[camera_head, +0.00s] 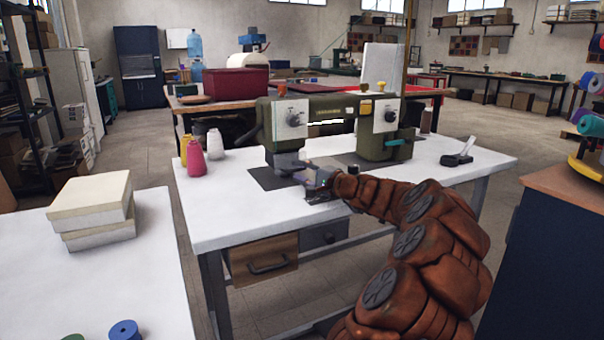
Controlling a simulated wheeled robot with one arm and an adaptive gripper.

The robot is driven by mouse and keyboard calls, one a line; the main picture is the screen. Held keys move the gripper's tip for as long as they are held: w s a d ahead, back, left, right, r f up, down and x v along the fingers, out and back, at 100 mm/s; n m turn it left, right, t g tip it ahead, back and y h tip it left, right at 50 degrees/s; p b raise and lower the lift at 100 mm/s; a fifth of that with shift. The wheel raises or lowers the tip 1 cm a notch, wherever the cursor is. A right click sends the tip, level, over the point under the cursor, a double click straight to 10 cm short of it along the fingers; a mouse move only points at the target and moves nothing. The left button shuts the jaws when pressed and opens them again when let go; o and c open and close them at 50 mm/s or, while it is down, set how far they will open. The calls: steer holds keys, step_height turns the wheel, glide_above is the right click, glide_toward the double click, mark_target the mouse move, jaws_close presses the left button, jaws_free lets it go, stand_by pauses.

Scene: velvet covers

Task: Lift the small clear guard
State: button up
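A green sewing machine (332,112) with pale front plates stands on a white table (225,213). My brown arm reaches in from the lower right, and its small dark gripper (316,187) is low in front of the machine's left end, beside the grey needle head (284,160). A small pale, slightly see-through patch shows around the gripper; I cannot tell whether it is the clear guard. The fingers are too small and dark to tell whether they are open or touching anything.
Pink (196,162) and white (215,144) thread cones stand at the table's left. A black-and-white tool (457,156) lies at its right. Stacked pale boxes (94,209) sit on the near-left table. The white table's front left is bare.

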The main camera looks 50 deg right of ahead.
jaws_close()
steer(key=shift+r+p, duration=0.15)
steer(key=shift+p, duration=0.2)
